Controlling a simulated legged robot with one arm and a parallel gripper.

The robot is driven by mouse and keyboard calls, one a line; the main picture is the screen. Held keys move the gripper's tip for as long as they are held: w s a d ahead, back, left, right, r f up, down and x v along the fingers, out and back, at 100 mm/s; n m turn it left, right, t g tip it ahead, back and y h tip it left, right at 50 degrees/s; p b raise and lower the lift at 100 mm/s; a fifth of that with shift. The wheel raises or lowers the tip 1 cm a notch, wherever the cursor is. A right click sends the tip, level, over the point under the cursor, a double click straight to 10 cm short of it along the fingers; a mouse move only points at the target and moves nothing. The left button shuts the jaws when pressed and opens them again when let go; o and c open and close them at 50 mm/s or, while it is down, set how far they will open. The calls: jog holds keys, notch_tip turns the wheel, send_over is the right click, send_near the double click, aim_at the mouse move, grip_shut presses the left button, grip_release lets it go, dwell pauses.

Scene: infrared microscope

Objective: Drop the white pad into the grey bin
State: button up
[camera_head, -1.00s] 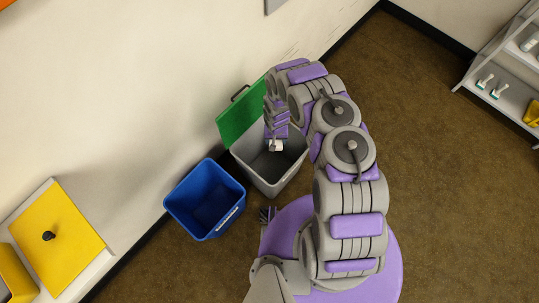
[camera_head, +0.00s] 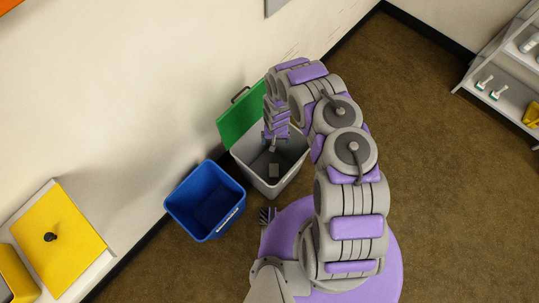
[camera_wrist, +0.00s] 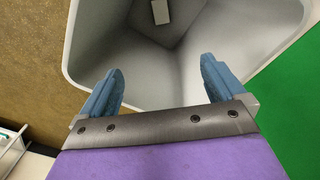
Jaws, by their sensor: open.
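The white pad (camera_head: 273,170) is inside the grey bin (camera_head: 282,185), below my gripper and apart from it. It also shows deep in the bin at the top of the wrist view (camera_wrist: 160,12). I cannot tell whether it rests on the bottom. My gripper (camera_head: 271,146) is over the bin's opening. In the wrist view, its two blue fingers (camera_wrist: 160,68) are spread wide with nothing between them. The grey bin's rim (camera_wrist: 68,45) surrounds the fingertips on the left in that view. The bin's green lid (camera_head: 240,118) stands open against the wall.
A blue bin (camera_head: 205,200) stands open and empty just left of the grey bin. A white cabinet with a yellow top (camera_head: 60,235) is at the lower left. A shelf (camera_head: 510,90) stands at the right. The brown floor between is clear.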

notch_tip(320, 180, up, 16)
jog(key=p, duration=0.8)
